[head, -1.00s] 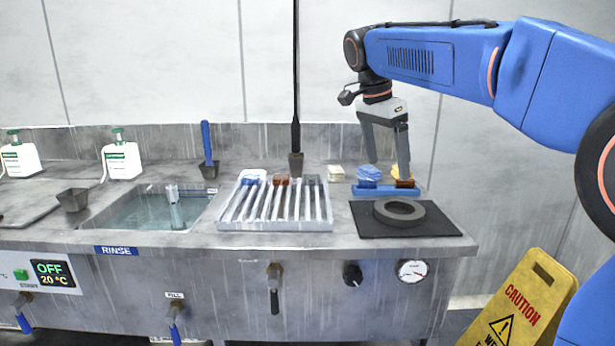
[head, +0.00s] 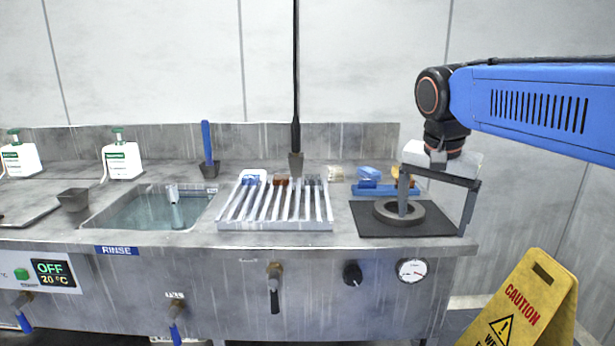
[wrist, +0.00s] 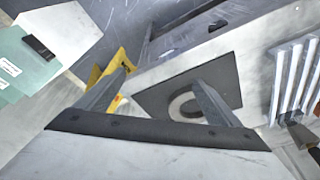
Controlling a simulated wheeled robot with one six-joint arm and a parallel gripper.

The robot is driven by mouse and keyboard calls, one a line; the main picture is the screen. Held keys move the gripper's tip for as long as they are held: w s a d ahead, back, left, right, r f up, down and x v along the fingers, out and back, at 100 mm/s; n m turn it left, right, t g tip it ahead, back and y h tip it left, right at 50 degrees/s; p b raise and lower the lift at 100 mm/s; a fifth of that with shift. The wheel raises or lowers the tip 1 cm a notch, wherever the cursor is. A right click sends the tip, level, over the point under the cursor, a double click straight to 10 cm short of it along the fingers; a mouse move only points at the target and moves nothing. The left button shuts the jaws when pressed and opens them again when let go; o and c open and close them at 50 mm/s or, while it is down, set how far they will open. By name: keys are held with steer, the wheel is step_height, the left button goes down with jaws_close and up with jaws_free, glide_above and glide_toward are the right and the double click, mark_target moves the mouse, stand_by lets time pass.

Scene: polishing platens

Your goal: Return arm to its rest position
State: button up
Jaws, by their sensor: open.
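My gripper (head: 433,225) is open and empty, its two fingers spread wide and pointing down. In the head view it hangs in front of the right end of the counter, overlapping the black mat (head: 366,225) and the grey ring (head: 384,212) on it. How far it is from them is hard to tell there.
A blue holder (head: 372,190) lies behind the mat. A sink (head: 150,210) is further left. A yellow caution sign (head: 528,300) stands on the floor at right.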

steer(key=s+d+f+n+t, duration=0.1)
steer(key=s+f+n, duration=0.2)
steer(key=s+f, duration=0.6)
steer(key=s+d+f+n+t+y, duration=0.1)
steer(key=s+f+n, duration=0.3)
steer(key=s+f, duration=0.5)
steer(key=shift+s+d+f, duration=0.15)
steer(key=shift+d+f, duration=0.4)
steer(key=shift+d, duration=0.25)
